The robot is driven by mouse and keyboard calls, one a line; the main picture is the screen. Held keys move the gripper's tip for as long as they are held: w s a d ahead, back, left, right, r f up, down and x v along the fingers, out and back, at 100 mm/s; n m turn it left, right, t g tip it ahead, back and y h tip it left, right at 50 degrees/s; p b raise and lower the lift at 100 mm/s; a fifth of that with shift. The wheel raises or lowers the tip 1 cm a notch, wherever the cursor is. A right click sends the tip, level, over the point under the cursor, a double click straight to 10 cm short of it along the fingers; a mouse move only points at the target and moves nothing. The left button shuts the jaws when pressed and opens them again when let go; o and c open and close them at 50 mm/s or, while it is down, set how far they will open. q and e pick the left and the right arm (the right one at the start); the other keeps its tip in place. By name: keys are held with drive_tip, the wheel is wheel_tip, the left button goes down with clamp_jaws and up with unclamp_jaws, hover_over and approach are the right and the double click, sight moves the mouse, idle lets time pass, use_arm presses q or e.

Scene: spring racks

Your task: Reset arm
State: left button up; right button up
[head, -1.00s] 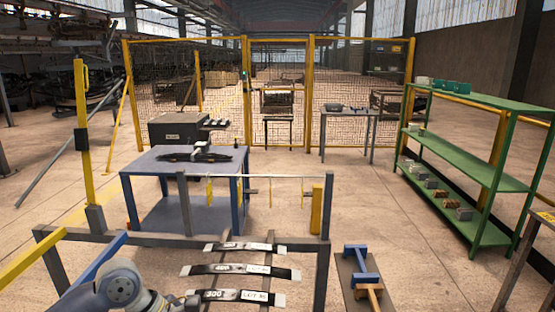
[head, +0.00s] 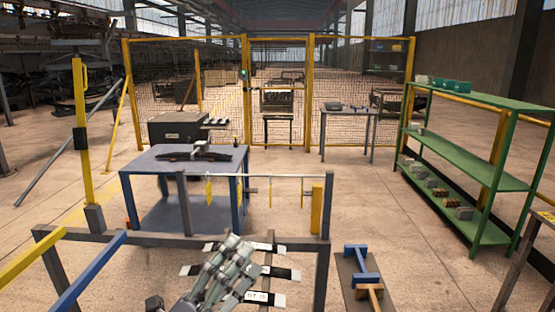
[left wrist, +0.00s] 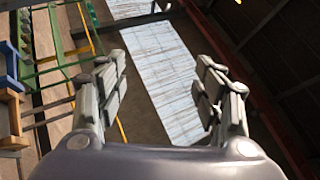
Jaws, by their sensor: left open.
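My left gripper (head: 236,246) is raised in front of the spring rack (head: 322,235) in the head view, covering parts of the flat dark springs. The upper spring (head: 262,247), middle spring (head: 282,272) and lower spring (head: 262,298) lie across the rack and carry white labels. In the left wrist view the gripper (left wrist: 163,78) has its two fingers spread wide with nothing between them. It looks tilted toward the roof and windows. Whether it touches a spring cannot be told. My right gripper is not in view.
A blue table (head: 150,170) with a dark object (head: 195,154) stands behind the rack. A blue and orange fixture (head: 362,265) is to the right. Green shelves (head: 470,150) stand farther right, and a yellow mesh fence (head: 280,60) behind. Open floor lies between fixture and shelves.

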use_arm(q)
drive_tip(key=w+a+f+n+t+y, duration=0.2)
drive_tip(key=a+f+n+y, duration=0.45)
drive_tip(key=n+y, duration=0.4)
drive_tip(key=s+a+f+n+g+y, duration=0.25)
drive_tip(key=a+f+n, duration=0.2)
drive_tip(key=f, duration=0.25)
drive_tip(key=s+a+f+n+g+y, duration=0.2)
drive_tip(key=a+f+n+g, duration=0.15)
drive_tip(key=f+n, duration=0.3)
drive_tip(key=s+f+n+g, duration=0.2)
drive_tip(key=s+f+g, duration=0.3)
drive_tip(key=s+f, duration=0.4)
drive_tip(key=s+f+n+g, duration=0.3)
drive_tip(key=s+f+g, duration=0.25)
drive_tip(key=s, duration=0.55)
wheel_tip(320, 180, down, 28)
drive_tip(key=s+g, duration=0.1)
drive_tip(key=s, duration=0.2)
drive_tip(key=s+a+f+g, duration=0.1)
drive_tip(key=s+a+f, duration=0.1)
drive_tip(key=s+f, duration=1.3)
drive_tip(key=shift+s+a+f+m, duration=0.25)
drive_tip(key=shift+s+a+m, duration=0.1)
drive_tip(key=shift+s, duration=0.25)
drive_tip(key=shift+g, duration=0.25)
